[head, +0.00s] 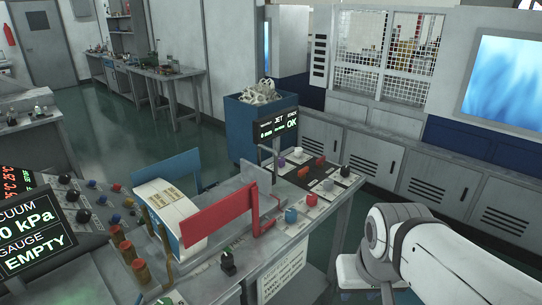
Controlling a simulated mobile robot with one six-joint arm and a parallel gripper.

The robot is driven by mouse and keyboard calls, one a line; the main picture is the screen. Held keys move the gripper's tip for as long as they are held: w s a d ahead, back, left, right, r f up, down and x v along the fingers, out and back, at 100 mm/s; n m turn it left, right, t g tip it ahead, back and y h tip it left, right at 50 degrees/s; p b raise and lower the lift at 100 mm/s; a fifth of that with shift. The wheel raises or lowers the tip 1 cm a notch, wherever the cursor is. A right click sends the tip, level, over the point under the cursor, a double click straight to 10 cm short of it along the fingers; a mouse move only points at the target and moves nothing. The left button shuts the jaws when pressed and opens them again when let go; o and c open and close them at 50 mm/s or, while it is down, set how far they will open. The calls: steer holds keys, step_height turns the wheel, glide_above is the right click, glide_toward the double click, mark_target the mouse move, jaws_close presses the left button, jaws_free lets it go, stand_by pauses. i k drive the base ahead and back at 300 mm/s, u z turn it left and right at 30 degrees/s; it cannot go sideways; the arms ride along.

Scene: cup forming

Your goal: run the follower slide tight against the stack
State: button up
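A grey upright plate (263,174) stands to the right, near a red upright piece (256,208). I cannot tell which part is the follower slide, or whether it touches the stack. My white arm is at lower right, apart from the bench; my gripper is not visible.
A blue bin (247,120) with white pieces is behind the bench. A vacuum display (35,232) reads EMPTY at left. Grey cabinets (400,170) line the right wall.

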mark_target(265, 177)
steer(key=z, duration=0.05)
steer(key=i, duration=0.2)
steer(key=u, duration=0.1)
steer(key=k, duration=1.3)
steer(key=z, duration=0.4)
steer(key=i, duration=2.1)
steer(key=u, duration=0.8)
